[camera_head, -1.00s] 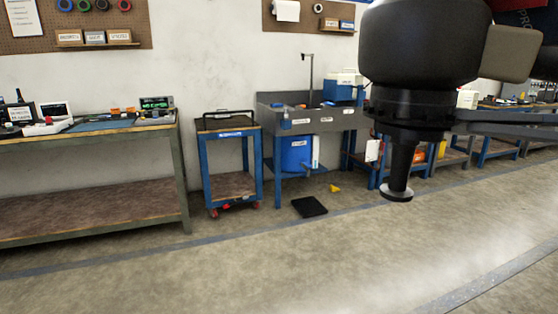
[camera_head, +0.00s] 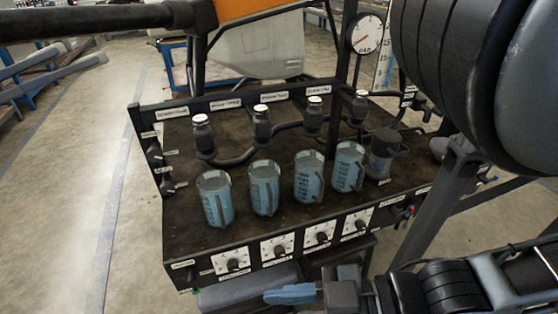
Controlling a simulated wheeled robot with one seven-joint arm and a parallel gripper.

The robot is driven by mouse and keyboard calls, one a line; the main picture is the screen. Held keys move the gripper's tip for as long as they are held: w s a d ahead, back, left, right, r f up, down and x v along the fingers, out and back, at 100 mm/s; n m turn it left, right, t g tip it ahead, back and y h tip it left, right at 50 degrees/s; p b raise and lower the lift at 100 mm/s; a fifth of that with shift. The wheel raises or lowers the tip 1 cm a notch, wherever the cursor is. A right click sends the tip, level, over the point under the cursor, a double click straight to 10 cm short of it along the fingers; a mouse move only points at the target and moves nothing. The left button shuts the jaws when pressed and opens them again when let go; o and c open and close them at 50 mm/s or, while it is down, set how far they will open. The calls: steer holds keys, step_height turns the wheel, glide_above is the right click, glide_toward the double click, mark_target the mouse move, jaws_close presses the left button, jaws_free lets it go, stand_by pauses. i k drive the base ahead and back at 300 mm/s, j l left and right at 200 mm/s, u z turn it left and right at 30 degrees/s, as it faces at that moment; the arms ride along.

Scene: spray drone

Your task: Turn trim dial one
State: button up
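A row of several black trim dials on white plates runs along the front panel of the dark test bench (camera_head: 262,208). The leftmost dial (camera_head: 233,265) is at the lower left, with a second dial (camera_head: 279,250), a third dial (camera_head: 322,238) and another dial (camera_head: 360,225) to its right. Their labels are too small to read, so I cannot tell which is marked one. My gripper (camera_head: 300,294) is at the bottom of the view, below and in front of the dials, apart from them. Its fingers overlap from this angle, and whether it is open is unclear.
Several measuring jugs (camera_head: 264,187) with bluish contents stand on the bench beneath a row of black nozzles (camera_head: 262,125). A round gauge (camera_head: 367,34) and a whitish tank (camera_head: 258,50) are behind. Dark bars and a large dark part crowd the right. Floor is open at left.

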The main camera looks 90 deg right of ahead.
mark_target(360, 225)
steer(key=z, duration=1.7)
